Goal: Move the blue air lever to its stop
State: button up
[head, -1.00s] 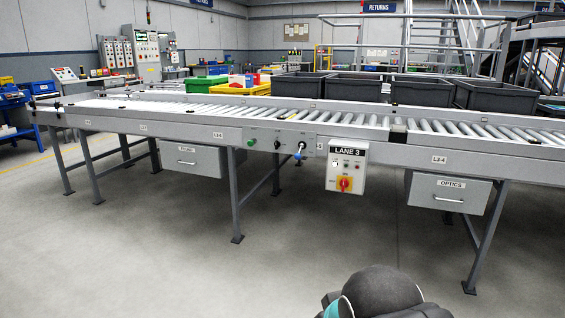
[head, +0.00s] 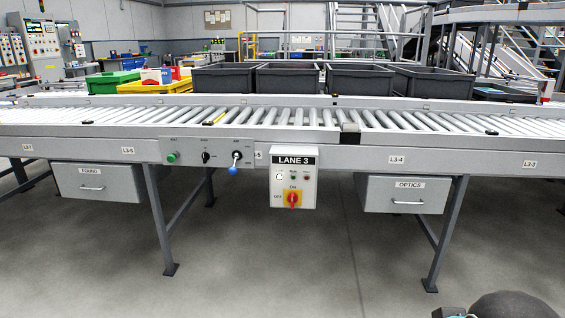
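The blue air lever (head: 234,167) is on a grey panel (head: 180,153) on the conveyor's side rail. Its dark shaft runs from a pivot at the top down to a blue knob, which points down and slightly left. A black selector knob (head: 206,157) and a green button (head: 172,157) sit to its left on the same panel. My gripper cannot be made out; only a dark rounded part of my arm shows at the bottom right corner, well away from the lever.
The LANE 3 box (head: 294,177) with a red and yellow switch hangs right of the lever. Drawers labelled FOUND (head: 97,183) and OPTICS (head: 403,194) hang under the conveyor (head: 440,146). Grey bins (head: 289,79) stand behind it. The floor in front is clear.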

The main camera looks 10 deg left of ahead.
aim_at(232, 171)
jog(key=z, duration=0.1)
jog(key=i, duration=1.05)
jog(key=u, duration=0.4)
